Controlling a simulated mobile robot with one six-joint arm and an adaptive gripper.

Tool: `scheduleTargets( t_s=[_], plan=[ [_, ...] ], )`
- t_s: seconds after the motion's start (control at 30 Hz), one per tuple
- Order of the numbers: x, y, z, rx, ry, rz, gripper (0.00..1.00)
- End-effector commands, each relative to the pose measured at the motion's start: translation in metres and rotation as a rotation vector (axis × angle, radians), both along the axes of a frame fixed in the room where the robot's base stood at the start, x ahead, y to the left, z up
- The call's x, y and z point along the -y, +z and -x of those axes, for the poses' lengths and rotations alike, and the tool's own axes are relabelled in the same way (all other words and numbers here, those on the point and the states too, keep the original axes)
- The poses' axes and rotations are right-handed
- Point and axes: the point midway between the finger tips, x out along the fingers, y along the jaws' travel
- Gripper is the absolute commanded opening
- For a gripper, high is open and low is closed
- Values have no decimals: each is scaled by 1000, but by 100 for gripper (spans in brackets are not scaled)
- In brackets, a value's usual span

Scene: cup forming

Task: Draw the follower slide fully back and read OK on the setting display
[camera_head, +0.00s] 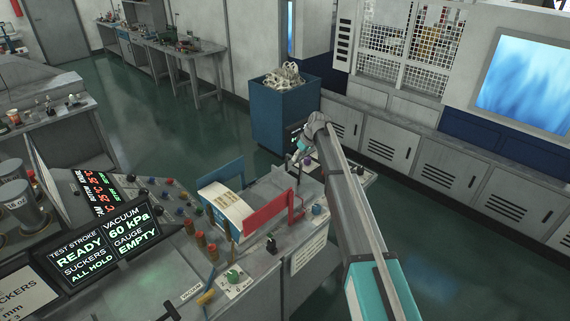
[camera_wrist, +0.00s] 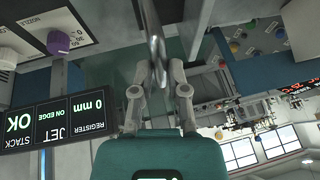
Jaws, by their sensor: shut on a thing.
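My gripper (camera_wrist: 158,78) is shut on a narrow grey metal handle (camera_wrist: 154,42), seen nearly end-on in the wrist view. It looks like part of the follower slide, but the slide's body and travel cannot be made out. A dark display (camera_wrist: 52,121) at the left of the wrist view reads STACK OK, JET ON EDGE and REGISTER 0 mm. In the head view my gripper (camera_head: 303,147) is at the far end of the bench, partly behind my arm, and the handle is hidden there.
A purple knob (camera_wrist: 59,42) on a scaled plate is near my gripper. The bench carries a blue plate (camera_head: 221,180), a red plate (camera_head: 268,214) and several knobs. A blue bin (camera_head: 283,118) of pale rings stands behind. Another display (camera_head: 77,257) reads READY and ALL HOLD.

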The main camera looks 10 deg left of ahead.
Motion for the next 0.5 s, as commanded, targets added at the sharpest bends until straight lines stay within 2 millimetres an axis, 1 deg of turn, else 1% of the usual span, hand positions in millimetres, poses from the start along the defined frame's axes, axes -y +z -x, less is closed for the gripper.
scheduleTargets(
  t_s=[0.03,0.13,0.3,0.5],
  plan=[
    [6,-1,-11,0,-1,5,0],
    [11,-1,-20,0,3,6,0],
    [14,-1,-26,-2,8,8,0],
    [14,-1,-27,2,7,8,0]
  ],
)
